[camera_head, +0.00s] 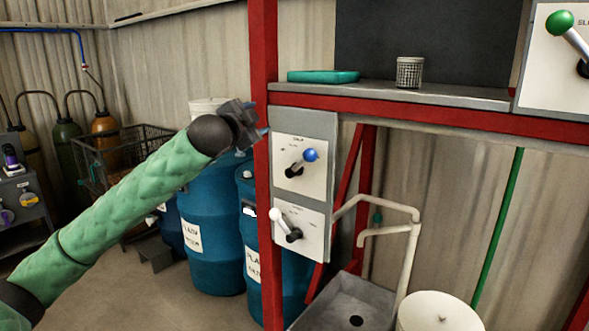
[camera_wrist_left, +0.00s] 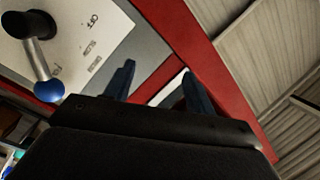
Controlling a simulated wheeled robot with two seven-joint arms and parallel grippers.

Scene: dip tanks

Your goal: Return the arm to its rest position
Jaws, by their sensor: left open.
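My left arm, in a green quilted sleeve, comes in from the left in the head view. Its gripper (camera_head: 262,130) is raised beside the red post, close to the upper lever panel. In the left wrist view the two dark fingers of this gripper (camera_wrist_left: 157,85) stand apart with nothing held between them. The blue-knobbed lever (camera_head: 303,161) is to the right of the gripper and apart from it; its blue knob also shows at the left of the left wrist view (camera_wrist_left: 48,91). My right gripper is not in view.
The red post (camera_head: 263,60) stands right by the gripper. A white-knobbed lever (camera_head: 286,225) is below. A shelf (camera_head: 440,92) holds a teal tray (camera_head: 323,76) and a mesh cup (camera_head: 409,72). Blue drums (camera_head: 209,225), a wire basket (camera_head: 85,150) and a sink (camera_head: 350,300) stand around.

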